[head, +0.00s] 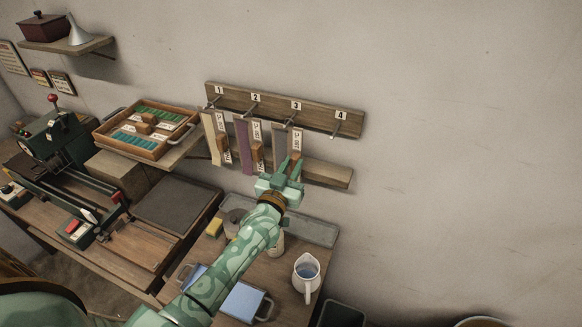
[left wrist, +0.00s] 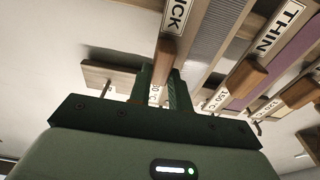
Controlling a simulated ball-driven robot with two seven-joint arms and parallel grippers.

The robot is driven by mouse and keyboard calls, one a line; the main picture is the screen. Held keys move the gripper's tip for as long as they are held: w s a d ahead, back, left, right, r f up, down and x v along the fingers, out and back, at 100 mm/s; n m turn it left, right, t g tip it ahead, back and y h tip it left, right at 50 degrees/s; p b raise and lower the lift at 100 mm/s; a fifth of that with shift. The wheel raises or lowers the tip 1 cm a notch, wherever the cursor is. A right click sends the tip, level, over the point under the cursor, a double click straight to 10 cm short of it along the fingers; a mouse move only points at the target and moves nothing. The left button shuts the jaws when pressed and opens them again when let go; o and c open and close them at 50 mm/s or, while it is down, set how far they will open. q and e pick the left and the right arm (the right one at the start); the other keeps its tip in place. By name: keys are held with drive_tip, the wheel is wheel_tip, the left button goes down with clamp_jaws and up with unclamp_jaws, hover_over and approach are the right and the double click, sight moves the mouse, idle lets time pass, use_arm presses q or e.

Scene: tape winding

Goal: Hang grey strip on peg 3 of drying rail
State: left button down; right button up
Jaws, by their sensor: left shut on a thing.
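The wooden drying rail (head: 325,117) is on the wall, with pegs numbered 1 to 4. The grey strip (head: 280,146) is upright below peg 3 (head: 290,122); its top is close to the peg, but I cannot tell whether it is on it. The grey strip also shows, ribbed, in the left wrist view (left wrist: 217,32). My left gripper (head: 290,167) is at the strip's lower end, shut on its wooden clip (left wrist: 165,58), beside a white label. The gripper's fingers (left wrist: 166,88) hide part of the clip. My right gripper is out of view.
A cream strip (head: 210,140) hangs at peg 1 and a purple strip (head: 243,147) at peg 2, close on the left. Peg 4 (head: 337,130) is bare. A lower wooden board (head: 328,173) runs beneath. A white jug (head: 306,277) stands on the bench below.

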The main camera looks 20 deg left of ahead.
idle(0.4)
use_arm(q)
drive_tip(key=c, duration=1.2)
unclamp_jaws()
drive_tip(key=shift+s, duration=0.1)
drive_tip(key=shift+s+f, duration=0.1)
drive_tip(key=shift+s, duration=0.15)
drive_tip(key=s+d+f, duration=0.1)
drive_tip(key=s, duration=1.4)
drive_tip(key=shift+s+f, duration=0.3)
drive_tip(key=shift+f, duration=0.05)
